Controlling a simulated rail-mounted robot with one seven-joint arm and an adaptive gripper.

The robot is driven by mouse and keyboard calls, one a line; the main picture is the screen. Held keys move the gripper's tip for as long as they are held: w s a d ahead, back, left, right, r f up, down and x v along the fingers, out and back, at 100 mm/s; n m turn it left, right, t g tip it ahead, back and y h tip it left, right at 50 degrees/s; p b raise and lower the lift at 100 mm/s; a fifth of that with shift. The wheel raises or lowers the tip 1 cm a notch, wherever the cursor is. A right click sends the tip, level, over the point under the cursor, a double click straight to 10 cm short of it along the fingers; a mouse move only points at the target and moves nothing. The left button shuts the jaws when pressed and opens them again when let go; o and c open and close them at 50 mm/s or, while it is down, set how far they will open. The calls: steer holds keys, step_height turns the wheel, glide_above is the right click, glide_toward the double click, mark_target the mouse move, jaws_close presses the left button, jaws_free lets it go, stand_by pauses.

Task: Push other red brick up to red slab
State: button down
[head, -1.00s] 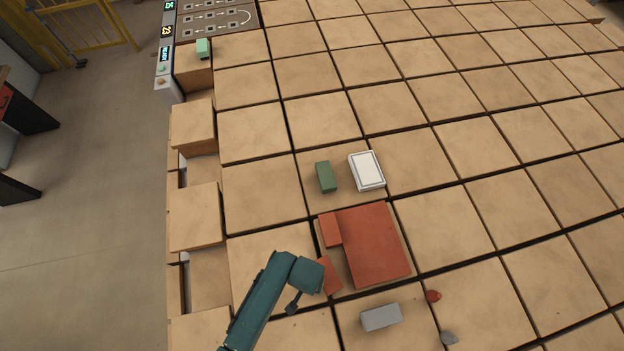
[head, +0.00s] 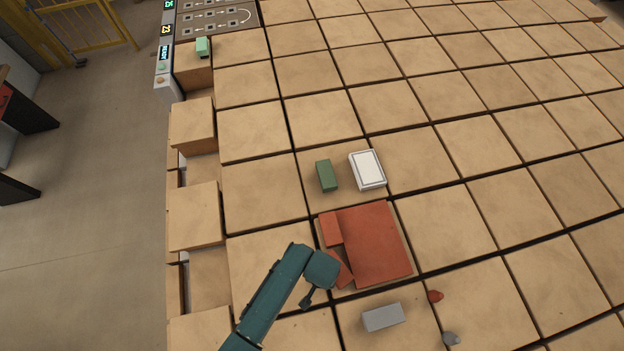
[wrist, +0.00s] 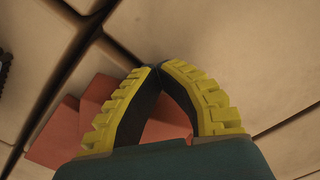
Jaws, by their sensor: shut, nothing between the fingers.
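The wide flat red slab (head: 376,245) lies on a wooden tile in the head view. One red brick (head: 330,229) lies along its upper left edge. The other red brick (head: 341,270) lies below that one, tilted against the slab's left side, its near corner seeming to touch it. My arm's end covers part of it. My gripper (wrist: 158,68) is shut and empty in the wrist view, fingertips together. Red pieces show left of and between the fingers there; I cannot tell which is which. The fingertips are hidden in the head view.
A grey brick (head: 383,317) lies below the slab, with a small red lump (head: 435,296) and a grey lump (head: 451,338) to its right. A green brick (head: 326,175) and a white framed block (head: 367,170) lie above. The tiles at right are clear.

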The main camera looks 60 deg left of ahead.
steer(key=shift+s+r+p, duration=0.1)
steer(key=shift+s+p, duration=0.35)
steer(key=shift+s, duration=0.1)
step_height(320, 180, up, 8)
steer(key=p, duration=0.8)
